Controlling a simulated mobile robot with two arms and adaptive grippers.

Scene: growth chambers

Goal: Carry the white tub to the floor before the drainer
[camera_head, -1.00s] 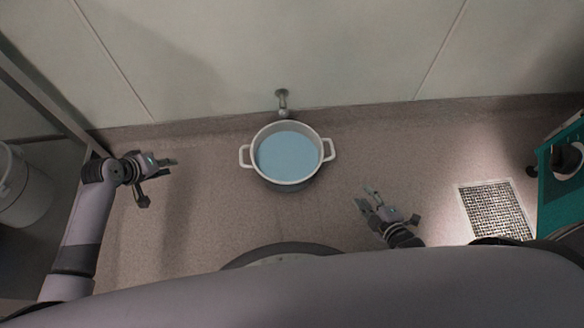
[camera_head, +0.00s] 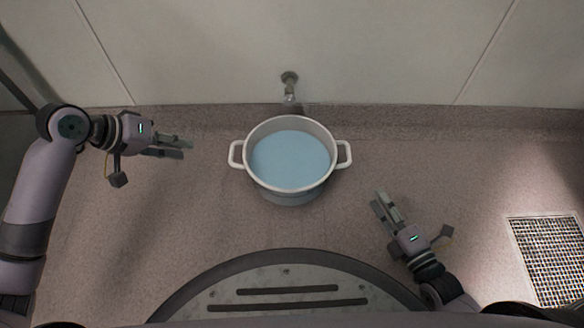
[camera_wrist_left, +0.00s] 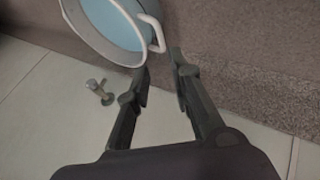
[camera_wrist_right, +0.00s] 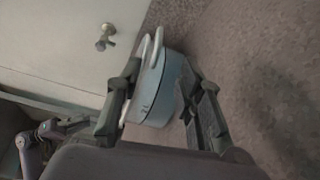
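The white tub (camera_head: 337,133) stands on the floor below a wall tap, with pale blue liquid inside and a handle on its left and right sides. It also shows in the left wrist view (camera_wrist_left: 88,37) and in the right wrist view (camera_wrist_right: 163,92). My left gripper (camera_head: 187,148) is open and empty, to the left of the tub and apart from its left handle. My right gripper (camera_head: 380,199) is open and empty, to the lower right of the tub and apart from it.
The tap (camera_head: 290,88) sticks out of the pale wall (camera_head: 200,50) just behind the tub. A raised skirting runs along the wall's foot. The floor (camera_head: 440,185) between the tub and the grate is clear apart from my right arm.

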